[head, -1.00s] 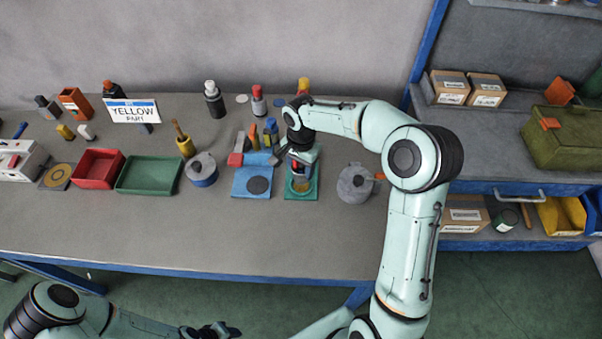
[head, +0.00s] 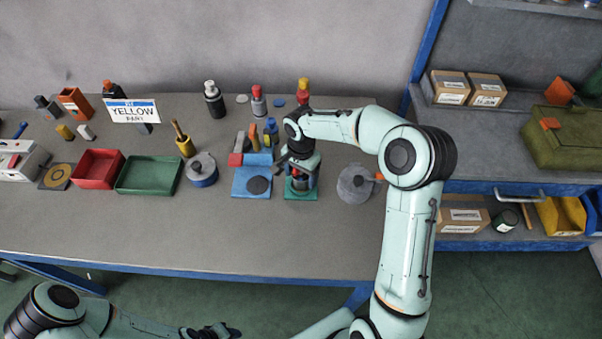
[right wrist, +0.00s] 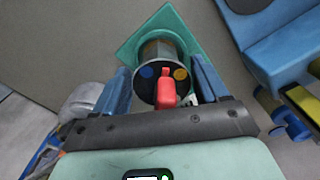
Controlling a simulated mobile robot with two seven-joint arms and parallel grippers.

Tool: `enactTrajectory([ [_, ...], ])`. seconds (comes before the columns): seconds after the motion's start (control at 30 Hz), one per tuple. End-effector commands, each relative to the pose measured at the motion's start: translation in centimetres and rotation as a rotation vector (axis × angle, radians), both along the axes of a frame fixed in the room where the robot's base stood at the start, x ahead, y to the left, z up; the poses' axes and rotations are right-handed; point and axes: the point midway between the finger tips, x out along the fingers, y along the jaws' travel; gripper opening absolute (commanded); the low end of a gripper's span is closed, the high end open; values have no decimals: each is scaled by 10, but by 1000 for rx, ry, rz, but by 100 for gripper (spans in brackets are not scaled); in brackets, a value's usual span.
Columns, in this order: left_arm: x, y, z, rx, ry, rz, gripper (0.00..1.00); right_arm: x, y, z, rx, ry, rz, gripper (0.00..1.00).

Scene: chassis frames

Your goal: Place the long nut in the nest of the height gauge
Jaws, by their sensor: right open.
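My right gripper (head: 299,172) is above the green square base (head: 290,195) on the bench. In the right wrist view the open fingers (right wrist: 163,88) stand on either side of a round piece (right wrist: 152,93), with gaps. I cannot tell which piece is the long nut or the height gauge. My left gripper (head: 222,331) is low, off the bench.
A grey round piece (head: 353,184) with an orange tab stands close right. Bottles stand behind, with a YELLOW PART sign (head: 133,111). The bench front is clear.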

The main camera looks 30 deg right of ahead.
Motion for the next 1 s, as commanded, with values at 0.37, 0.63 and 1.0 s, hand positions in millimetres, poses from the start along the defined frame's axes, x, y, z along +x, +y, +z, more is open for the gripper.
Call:
enactTrajectory([
  [0.37,6,0,6,0,-8,0,39,2,0,73,-2,-9,0,73],
  [0.63,12,0,11,0,-14,-1,39,1,0,113,-1,-5,0,73],
  [1.0,12,0,11,0,-14,0,39,0,0,120,0,-2,0,73],
])
